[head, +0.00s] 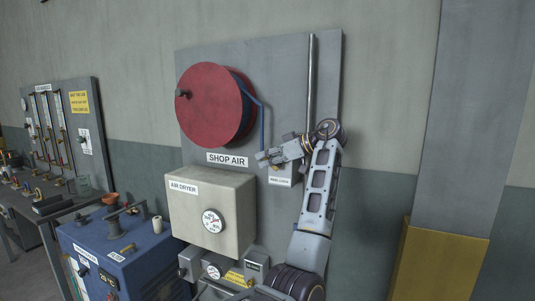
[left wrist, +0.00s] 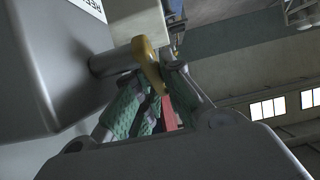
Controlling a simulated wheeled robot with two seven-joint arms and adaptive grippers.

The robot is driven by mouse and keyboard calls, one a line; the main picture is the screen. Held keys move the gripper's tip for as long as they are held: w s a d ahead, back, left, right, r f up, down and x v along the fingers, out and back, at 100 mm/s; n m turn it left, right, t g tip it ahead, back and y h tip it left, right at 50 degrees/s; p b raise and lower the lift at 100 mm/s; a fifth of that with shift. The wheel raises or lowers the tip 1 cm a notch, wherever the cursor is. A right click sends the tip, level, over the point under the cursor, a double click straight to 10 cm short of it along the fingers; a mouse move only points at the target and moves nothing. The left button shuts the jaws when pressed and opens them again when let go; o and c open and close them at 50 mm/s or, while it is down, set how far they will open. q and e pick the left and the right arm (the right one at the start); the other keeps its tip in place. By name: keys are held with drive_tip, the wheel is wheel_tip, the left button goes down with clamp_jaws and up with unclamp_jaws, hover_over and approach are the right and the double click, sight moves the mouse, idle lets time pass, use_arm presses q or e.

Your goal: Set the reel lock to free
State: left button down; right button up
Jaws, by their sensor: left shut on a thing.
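The reel lock is marked by a small white label (head: 281,181) on the grey panel, below the red hose reel (head: 210,104). In the left wrist view its yellow lever (left wrist: 147,60) sits on a grey round shaft. My left gripper (head: 266,158) reaches the lock just above the label. In the left wrist view the green-padded fingers of the left gripper (left wrist: 157,88) are shut on the yellow lever. The fingers hide part of the lever, and its set position cannot be read. My right gripper is not in view.
The air dryer box (head: 190,207) with a round gauge stands out from the panel below the reel. A blue hose (head: 261,118) hangs beside the lock, and a vertical pipe (head: 311,85) runs close by. A yellow-based column (head: 440,262) stands at right.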

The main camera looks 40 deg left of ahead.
use_arm(q)
drive_tip(key=shift+a+f+t+h+p, duration=0.15)
drive_tip(key=shift+f+t+h+p, duration=0.1)
drive_tip(key=shift+h+p, duration=0.5)
drive_tip(key=shift+a+f+t+h+p, duration=0.15)
drive_tip(key=shift+f+t+h+p, duration=0.1)
drive_tip(key=shift+h+p, duration=0.5)
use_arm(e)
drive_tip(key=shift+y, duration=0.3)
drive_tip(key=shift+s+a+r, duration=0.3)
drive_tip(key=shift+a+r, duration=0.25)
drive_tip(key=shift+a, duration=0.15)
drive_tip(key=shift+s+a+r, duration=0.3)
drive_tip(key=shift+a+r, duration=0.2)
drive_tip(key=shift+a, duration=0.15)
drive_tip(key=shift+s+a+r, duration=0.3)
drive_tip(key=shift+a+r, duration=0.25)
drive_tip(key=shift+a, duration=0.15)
use_arm(q)
drive_tip(key=c, duration=1.8)
unclamp_jaws()
drive_tip(key=shift+v, duration=0.95)
drive_tip(key=v, duration=1)
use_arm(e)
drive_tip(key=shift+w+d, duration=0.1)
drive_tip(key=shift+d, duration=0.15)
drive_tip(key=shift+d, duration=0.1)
